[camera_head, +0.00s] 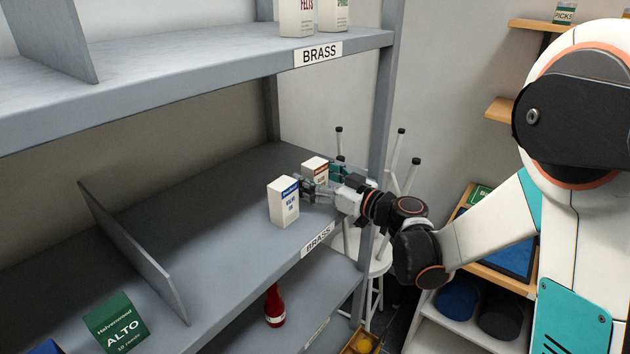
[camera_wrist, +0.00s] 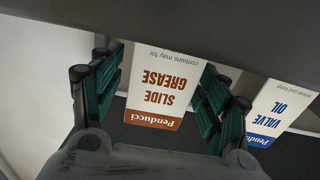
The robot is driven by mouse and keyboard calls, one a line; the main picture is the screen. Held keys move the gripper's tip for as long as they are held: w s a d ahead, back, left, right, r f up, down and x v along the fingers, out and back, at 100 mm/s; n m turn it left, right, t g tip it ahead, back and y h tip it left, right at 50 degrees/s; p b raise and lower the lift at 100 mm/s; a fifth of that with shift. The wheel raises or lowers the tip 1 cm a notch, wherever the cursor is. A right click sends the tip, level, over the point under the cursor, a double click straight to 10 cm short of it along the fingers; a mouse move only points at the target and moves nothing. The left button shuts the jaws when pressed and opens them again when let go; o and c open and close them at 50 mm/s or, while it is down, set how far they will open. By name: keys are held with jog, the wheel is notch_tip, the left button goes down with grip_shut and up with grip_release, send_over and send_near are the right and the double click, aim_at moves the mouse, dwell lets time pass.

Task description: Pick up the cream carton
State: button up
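A cream carton with a brown band, labelled SLIDE GREASE (camera_head: 315,167), stands on the middle grey shelf near its right end. In the wrist view this carton (camera_wrist: 158,85) appears upside down between the two fingers. My gripper (camera_head: 313,185) reaches in over the shelf's right end. In the wrist view my gripper (camera_wrist: 162,65) has its green-padded fingers spread, one on each side of the carton. Gaps show beside the carton, and I see no clear contact. In the head view the gripper hides the carton's lower part.
A second pale carton with a blue band, VALVE OIL (camera_head: 284,203), stands just left of my gripper; it also shows in the wrist view (camera_wrist: 272,112), right of the right finger. A grey upright (camera_head: 383,110) stands close by the arm. A divider (camera_head: 135,250) is farther left.

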jog(key=c, duration=1)
jog(key=shift+r, duration=0.1)
notch_tip(320, 180, up, 19)
jog(key=p, duration=0.2)
notch_tip(320, 180, down, 17)
jog(key=b, duration=1.7)
jog(key=shift+r, duration=0.1)
notch_tip(320, 180, up, 14)
jog(key=p, duration=0.8)
notch_tip(320, 180, down, 14)
jog(key=b, duration=0.8)
